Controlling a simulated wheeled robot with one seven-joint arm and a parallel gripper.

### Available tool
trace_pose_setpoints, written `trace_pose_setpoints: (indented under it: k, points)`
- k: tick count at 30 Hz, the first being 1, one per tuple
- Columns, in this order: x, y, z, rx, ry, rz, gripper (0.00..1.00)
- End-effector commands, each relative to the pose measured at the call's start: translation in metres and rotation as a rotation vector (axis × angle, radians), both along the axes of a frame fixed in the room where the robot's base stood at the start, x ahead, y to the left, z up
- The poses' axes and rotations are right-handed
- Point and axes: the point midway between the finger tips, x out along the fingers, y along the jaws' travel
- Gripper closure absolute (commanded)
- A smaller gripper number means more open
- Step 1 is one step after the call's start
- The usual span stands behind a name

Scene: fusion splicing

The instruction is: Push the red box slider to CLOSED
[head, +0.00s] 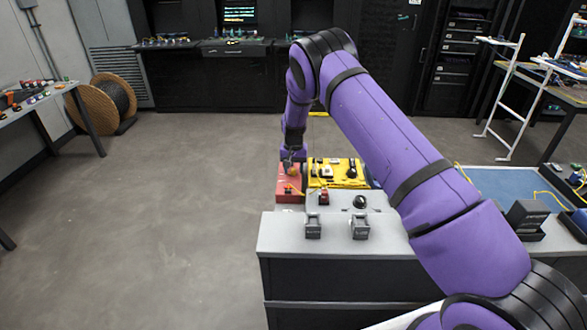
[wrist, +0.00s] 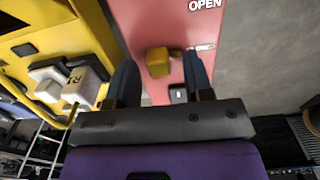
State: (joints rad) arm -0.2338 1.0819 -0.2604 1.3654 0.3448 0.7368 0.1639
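The red box (head: 289,190) stands at the left end of the workbench in the head view. Its pinkish-red face (wrist: 175,22) fills the middle of the wrist view, with a white OPEN label at the top right. The yellow slider knob (wrist: 157,60) sits on that face, with a short metal-looking strip to its right. My gripper (head: 292,157) is above the red box. In the wrist view my gripper (wrist: 160,64) has its two dark fingers spread, with the knob in the gap between them. I cannot tell whether either finger touches it. No CLOSED label is visible.
A yellow panel (head: 322,181) with white and black parts is beside the red box, and it also shows in the wrist view (wrist: 60,22). Two grey blocks (head: 313,230) (head: 360,232) stand on the grey bench (head: 283,238). Floor left of the bench is clear.

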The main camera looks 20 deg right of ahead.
Motion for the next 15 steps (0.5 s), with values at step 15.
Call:
trace_pose_setpoints:
  k: [15]
  points:
    - [0.000,0.000,0.062,0.000,-0.002,0.000,0.53]
